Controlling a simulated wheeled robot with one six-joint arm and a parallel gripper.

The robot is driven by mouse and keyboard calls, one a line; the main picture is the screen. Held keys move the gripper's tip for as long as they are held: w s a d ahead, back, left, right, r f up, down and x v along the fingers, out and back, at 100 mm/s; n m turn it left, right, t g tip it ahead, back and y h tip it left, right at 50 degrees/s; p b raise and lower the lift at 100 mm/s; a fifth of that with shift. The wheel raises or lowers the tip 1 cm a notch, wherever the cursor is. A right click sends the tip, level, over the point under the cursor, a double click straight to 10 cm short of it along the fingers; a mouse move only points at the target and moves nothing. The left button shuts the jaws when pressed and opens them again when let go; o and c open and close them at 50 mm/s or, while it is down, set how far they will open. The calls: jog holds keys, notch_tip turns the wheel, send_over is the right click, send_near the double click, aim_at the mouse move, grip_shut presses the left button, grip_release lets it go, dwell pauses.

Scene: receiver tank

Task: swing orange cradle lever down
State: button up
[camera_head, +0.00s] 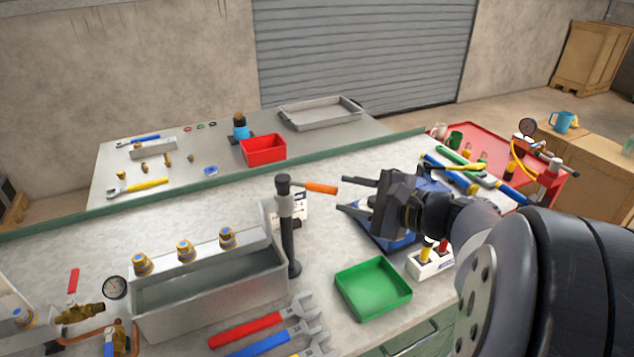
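The orange cradle lever (320,187) sticks out to the right, roughly level, from the top of a dark upright post (289,225) with a grey collar. The post stands at the right end of a grey metal tank (215,290) on the bench. My gripper (346,194) is to the right of the lever's orange end. Its two dark fingers point left and are spread apart, with nothing seen between them. The fingers look close to the lever tip but apart from it in the picture; the depth between them is hard to tell.
A green tray (373,288) lies below my gripper, beside a white holder (430,263). Several wrenches (262,325) lie in front of the tank. Brass fittings (185,250) line the tank's back. A red bin (263,149) and grey tray (320,112) stand on the rear table.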

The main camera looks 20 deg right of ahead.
aim_at(318, 188)
jog(key=x, duration=0.8)
jog(key=shift+p, duration=0.35)
jog(key=shift+c, duration=0.6)
grip_shut()
